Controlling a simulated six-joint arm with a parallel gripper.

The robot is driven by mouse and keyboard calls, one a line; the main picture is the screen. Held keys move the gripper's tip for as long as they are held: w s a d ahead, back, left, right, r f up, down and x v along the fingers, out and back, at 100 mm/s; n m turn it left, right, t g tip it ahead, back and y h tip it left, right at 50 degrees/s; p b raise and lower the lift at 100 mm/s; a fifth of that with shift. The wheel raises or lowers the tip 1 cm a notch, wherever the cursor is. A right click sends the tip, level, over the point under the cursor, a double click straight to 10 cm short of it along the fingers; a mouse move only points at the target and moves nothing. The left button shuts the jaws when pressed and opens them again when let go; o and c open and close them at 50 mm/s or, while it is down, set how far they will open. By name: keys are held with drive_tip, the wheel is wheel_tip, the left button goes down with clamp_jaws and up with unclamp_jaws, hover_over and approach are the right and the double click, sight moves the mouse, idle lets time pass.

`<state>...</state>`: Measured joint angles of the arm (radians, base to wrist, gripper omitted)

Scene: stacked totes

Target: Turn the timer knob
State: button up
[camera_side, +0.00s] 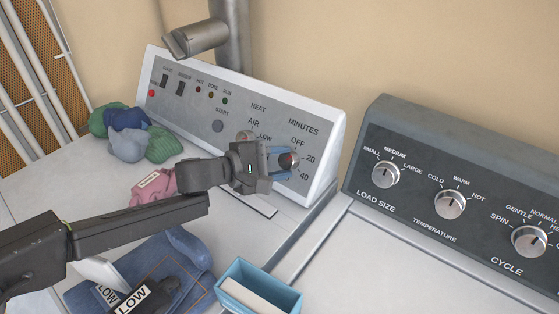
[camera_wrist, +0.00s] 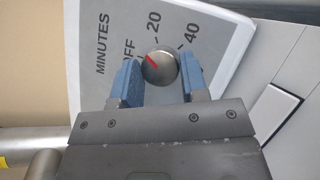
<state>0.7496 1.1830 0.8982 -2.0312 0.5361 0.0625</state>
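The timer knob (camera_side: 290,160) is a round grey metal knob on the sloped panel, below the word MINUTES, with OFF, 20 and 40 around it. In the wrist view the knob (camera_wrist: 161,69) has a red mark pointing up and left, between OFF and 20. My gripper (camera_side: 279,162) is at the panel with its blue fingers on either side of the knob. In the wrist view my gripper (camera_wrist: 163,75) is open; the left finger is close to the knob's edge and a small gap shows at the right. Whether the left finger touches cannot be told.
The control panel (camera_side: 318,190) also carries a HEAT knob (camera_side: 246,136), partly hidden by my gripper. A second panel with several knobs (camera_side: 450,204) stands at the right.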

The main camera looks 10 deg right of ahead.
drive_tip(key=c, duration=0.4)
drive_tip(key=shift+w+m, duration=0.1)
drive_tip(key=shift+m, duration=0.3)
drive_tip(key=shift+r+m+g+y, duration=0.15)
drive_tip(key=shift+m+g+y, duration=0.15)
drive_tip(key=shift+m+g, duration=0.55)
drive_tip(key=shift+m+y, duration=0.6)
drive_tip(key=shift+m, duration=0.95)
drive_tip(key=shift+d+r+m+g, duration=0.1)
drive_tip(key=shift+r+m+g, duration=0.05)
drive_tip(key=shift+m+g, duration=0.3)
drive_tip(key=o, duration=0.9)
